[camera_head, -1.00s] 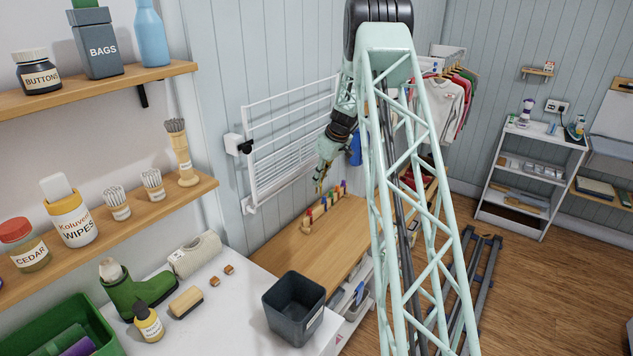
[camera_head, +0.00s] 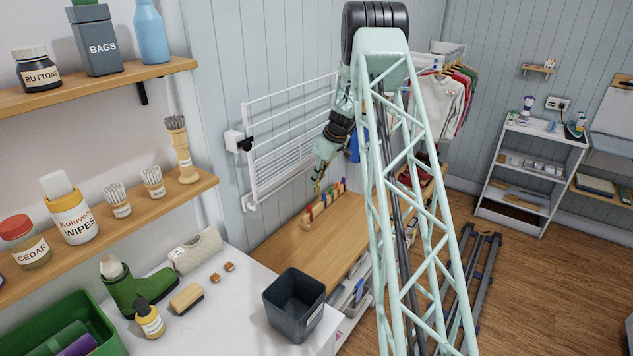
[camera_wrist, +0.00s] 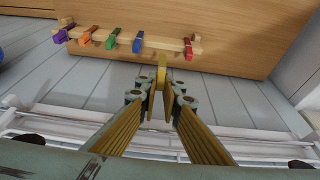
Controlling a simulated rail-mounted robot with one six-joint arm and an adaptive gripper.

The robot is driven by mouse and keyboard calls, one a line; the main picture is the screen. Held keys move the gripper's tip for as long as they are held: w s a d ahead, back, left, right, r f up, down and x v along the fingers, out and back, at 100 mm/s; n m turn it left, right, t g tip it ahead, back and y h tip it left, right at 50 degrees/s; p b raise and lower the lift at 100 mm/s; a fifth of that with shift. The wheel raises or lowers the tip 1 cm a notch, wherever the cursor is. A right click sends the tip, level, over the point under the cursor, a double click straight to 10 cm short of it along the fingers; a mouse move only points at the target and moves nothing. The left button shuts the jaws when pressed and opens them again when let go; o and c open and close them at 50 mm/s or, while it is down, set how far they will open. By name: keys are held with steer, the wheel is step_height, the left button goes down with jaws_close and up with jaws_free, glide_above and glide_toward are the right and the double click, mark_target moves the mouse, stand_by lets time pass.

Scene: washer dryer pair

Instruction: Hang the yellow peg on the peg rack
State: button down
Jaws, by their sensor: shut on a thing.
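The peg rack is a light wooden bar (camera_wrist: 118,40) that shows in the wrist view, with purple, green, orange, blue and red pegs on it. A bare stretch of the bar lies between the blue peg (camera_wrist: 137,42) and the red peg (camera_wrist: 188,49). My gripper (camera_wrist: 161,88) is shut on the yellow peg (camera_wrist: 161,72), whose tip points toward that bare stretch. I cannot tell whether the peg touches the bar. In the head view the rack (camera_head: 326,203) stands on the wooden counter, with my gripper (camera_head: 318,187) just over it.
A white wall drying rack (camera_head: 290,150) is close behind my arm. The wooden counter (camera_head: 300,246) is clear in front of the peg rack. A dark bin (camera_head: 293,303) stands on the white top nearer me.

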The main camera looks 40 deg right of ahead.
mark_target(318, 187)
steer(key=shift+f+b, duration=0.15)
steer(key=shift+b, duration=0.4)
steer(key=shift+f+b, duration=2.05)
steer(key=shift+f, duration=0.25)
steer(key=shift+b, duration=0.5)
steer(key=shift+f+b, duration=2.2)
steer(key=shift+f, duration=0.45)
steer(key=c, duration=2.7)
jaws_free()
steer(key=shift+c, duration=0.2)
steer(key=shift+r, duration=0.1)
